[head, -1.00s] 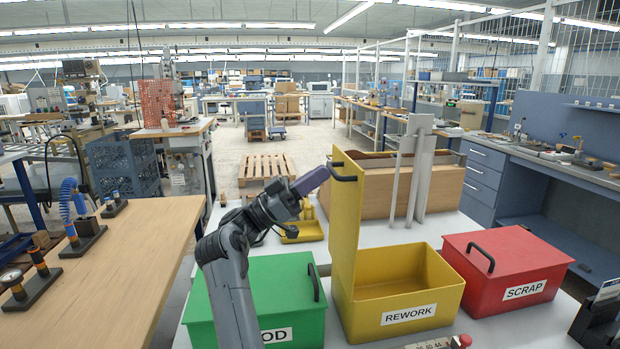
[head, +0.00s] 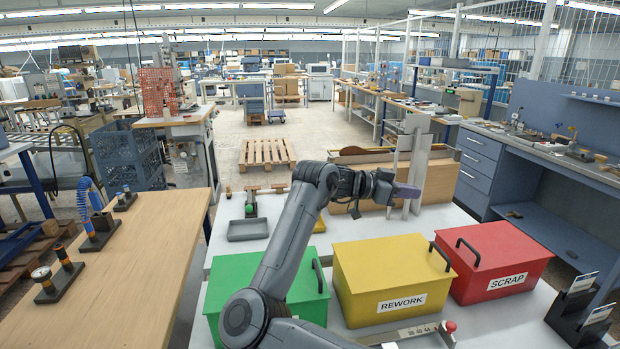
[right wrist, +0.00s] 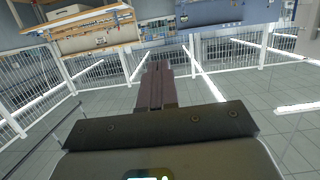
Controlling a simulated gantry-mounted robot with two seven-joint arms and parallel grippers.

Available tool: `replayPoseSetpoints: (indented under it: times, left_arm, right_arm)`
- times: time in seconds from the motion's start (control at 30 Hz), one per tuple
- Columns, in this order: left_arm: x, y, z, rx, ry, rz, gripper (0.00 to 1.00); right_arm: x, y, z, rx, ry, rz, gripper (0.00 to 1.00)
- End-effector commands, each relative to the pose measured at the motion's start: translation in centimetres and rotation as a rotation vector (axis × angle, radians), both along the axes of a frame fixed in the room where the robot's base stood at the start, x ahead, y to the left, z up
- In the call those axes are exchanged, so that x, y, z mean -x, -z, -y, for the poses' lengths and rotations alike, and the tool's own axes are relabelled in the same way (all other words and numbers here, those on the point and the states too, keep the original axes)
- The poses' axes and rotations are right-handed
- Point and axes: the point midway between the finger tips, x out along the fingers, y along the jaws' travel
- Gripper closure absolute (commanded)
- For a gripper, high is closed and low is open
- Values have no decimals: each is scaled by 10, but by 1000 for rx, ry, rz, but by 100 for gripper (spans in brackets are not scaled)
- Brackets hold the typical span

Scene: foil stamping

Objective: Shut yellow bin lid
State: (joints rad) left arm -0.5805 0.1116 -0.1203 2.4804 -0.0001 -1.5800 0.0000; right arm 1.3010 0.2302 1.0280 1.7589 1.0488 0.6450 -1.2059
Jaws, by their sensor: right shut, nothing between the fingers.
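The yellow bin (head: 385,301), labelled REWORK, stands on the white table between the green and red bins. Its yellow lid (head: 390,262) lies flat over the top, with a black handle (head: 440,257) at its right side. My right gripper (head: 408,192) is above and behind the bin, apart from the lid. It is shut and empty, and its fingers point to the right. The right wrist view shows the shut fingers (right wrist: 155,88) with nothing between them. My left gripper is not in view.
The green bin (head: 228,285) is to the left and the red SCRAP bin (head: 497,262) to the right, both lidded. Upright grey plates (head: 418,165) and a brown box (head: 440,180) stand behind the gripper. A grey tray (head: 248,229) lies at the back left.

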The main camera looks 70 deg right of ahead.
Motion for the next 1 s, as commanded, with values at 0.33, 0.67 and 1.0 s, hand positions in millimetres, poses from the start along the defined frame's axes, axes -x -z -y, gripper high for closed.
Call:
replayPoseSetpoints:
  times: [0.33, 0.67, 1.0]
  left_arm:
    - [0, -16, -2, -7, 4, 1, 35]
    - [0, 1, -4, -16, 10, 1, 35]
    - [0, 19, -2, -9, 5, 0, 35]
  right_arm:
    - [68, 63, 33, -149, 5, 299, 100]
    - [104, 136, 52, -238, 0, 467, 100]
    - [117, 176, 59, -237, -1, 464, 100]
